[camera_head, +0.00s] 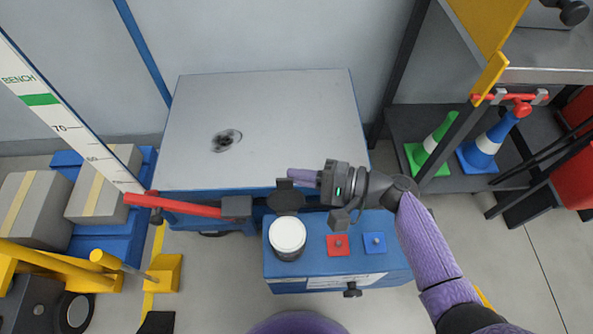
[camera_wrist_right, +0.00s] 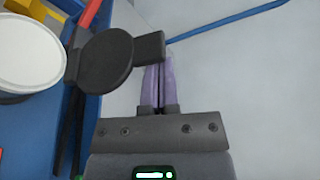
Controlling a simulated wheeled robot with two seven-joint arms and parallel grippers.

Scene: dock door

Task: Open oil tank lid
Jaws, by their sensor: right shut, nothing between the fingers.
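The oil tank is a blue box (camera_head: 330,260) at the front of a grey-topped bench. On its top left is a round neck with a white top (camera_head: 288,235), which also shows in the wrist view (camera_wrist_right: 28,52). The dark round lid (camera_head: 286,199) stands swung back behind the neck, with its tab pointing away; the lid also shows in the wrist view (camera_wrist_right: 104,62). My right gripper (camera_head: 303,177) is shut and empty, its purple fingers beside the lid's tab (camera_wrist_right: 149,47). I cannot tell whether they touch. My left gripper is not in view.
A red lever (camera_head: 180,206) reaches left from the tank area. Red (camera_head: 338,246) and blue (camera_head: 375,243) squares sit on the tank top. The bench top (camera_head: 280,125) is mostly clear. Traffic cones (camera_head: 434,145) stand on a shelf at right.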

